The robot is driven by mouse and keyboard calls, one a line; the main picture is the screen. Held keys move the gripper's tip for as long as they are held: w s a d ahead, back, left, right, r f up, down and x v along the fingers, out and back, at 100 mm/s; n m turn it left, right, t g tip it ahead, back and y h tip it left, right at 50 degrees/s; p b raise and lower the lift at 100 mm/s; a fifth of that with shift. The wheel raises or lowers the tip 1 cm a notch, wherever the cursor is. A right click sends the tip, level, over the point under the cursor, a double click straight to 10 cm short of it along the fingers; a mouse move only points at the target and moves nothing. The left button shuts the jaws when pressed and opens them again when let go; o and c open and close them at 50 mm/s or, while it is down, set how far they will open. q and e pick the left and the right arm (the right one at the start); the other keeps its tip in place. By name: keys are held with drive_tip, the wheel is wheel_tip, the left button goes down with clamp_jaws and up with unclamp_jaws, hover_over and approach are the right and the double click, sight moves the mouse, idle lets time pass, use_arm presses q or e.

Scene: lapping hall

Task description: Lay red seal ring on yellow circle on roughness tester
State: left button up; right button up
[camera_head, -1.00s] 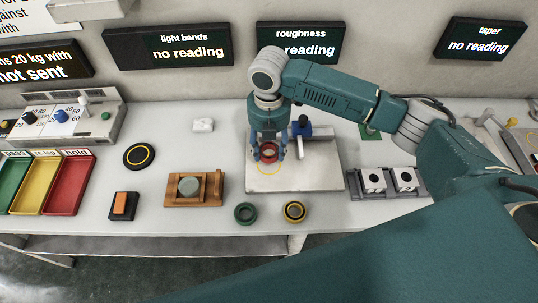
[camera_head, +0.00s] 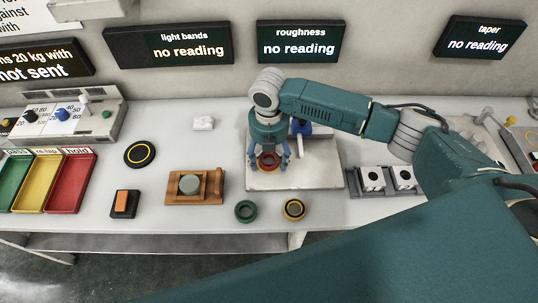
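The red seal ring (camera_head: 268,162) lies on the light plate of the roughness tester (camera_head: 318,178), where the yellow circle was visible. The yellow circle is now mostly hidden by the ring and my fingers, so exact centring is hard to tell. My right gripper (camera_head: 268,160) points down over the ring. Its fingers stand apart on either side of the ring, with small gaps, and look open. My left gripper is not in view.
A blue-topped tester part (camera_head: 301,127) stands just behind my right gripper. A green ring (camera_head: 245,211) and a black-and-yellow ring (camera_head: 294,209) lie in front of the plate. A wooden block (camera_head: 208,195) is left, and a grey fixture (camera_head: 372,180) right.

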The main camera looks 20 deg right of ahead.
drive_tip(key=shift+r, duration=0.1)
wheel_tip(320, 180, up, 12)
drive_tip(key=b, duration=0.1)
drive_tip(key=shift+b, duration=0.3)
